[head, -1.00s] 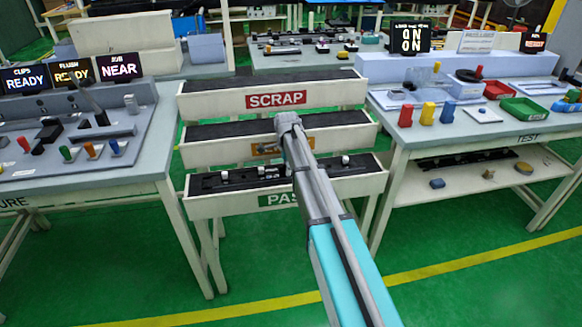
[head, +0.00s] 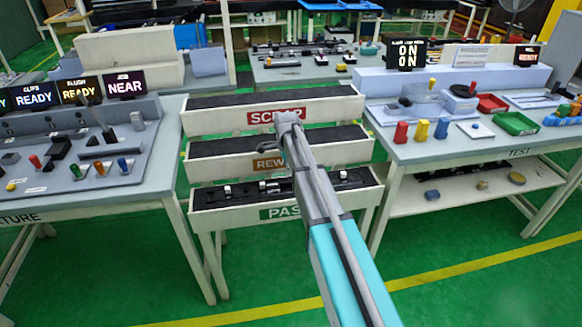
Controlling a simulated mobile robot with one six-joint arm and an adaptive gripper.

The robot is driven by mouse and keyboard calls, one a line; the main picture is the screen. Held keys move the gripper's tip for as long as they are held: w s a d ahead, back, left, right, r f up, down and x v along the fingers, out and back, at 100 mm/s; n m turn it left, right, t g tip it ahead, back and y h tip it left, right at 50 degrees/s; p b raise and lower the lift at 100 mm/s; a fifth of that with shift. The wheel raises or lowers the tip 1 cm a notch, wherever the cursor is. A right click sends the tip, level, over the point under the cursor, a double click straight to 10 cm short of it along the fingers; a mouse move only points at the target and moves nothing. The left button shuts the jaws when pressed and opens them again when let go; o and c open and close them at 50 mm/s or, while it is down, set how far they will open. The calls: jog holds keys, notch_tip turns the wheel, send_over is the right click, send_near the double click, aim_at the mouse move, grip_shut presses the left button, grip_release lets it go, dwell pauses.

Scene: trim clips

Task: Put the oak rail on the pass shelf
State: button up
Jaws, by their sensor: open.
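The pass shelf (head: 240,216) is the lowest, nearest white tier of the rack, with a green PASS sign on its front. A dark rail (head: 312,182) with several small silver clips lies along its dark bed. I see no oak colour on it, so I cannot tell whether it is the oak rail. My arm reaches in from the lower right and crosses the rack.
Above the pass shelf, the rework tier (head: 220,147) and the scrap tier (head: 220,101) look empty. A left bench (head: 150,180) with fixtures and a right TEST bench (head: 450,150) with coloured parts flank the rack. Green floor lies in front.

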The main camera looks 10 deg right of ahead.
aim_at(287, 182)
jog(key=shift+r+p, duration=1.95)
jog(key=shift+r, duration=0.3)
jog(key=shift+s, duration=0.1)
jog(key=s+d+n, duration=0.1)
jog(key=s+n, duration=1.7)
jog(key=s, duration=1.1)
jog(key=shift+d, duration=0.25)
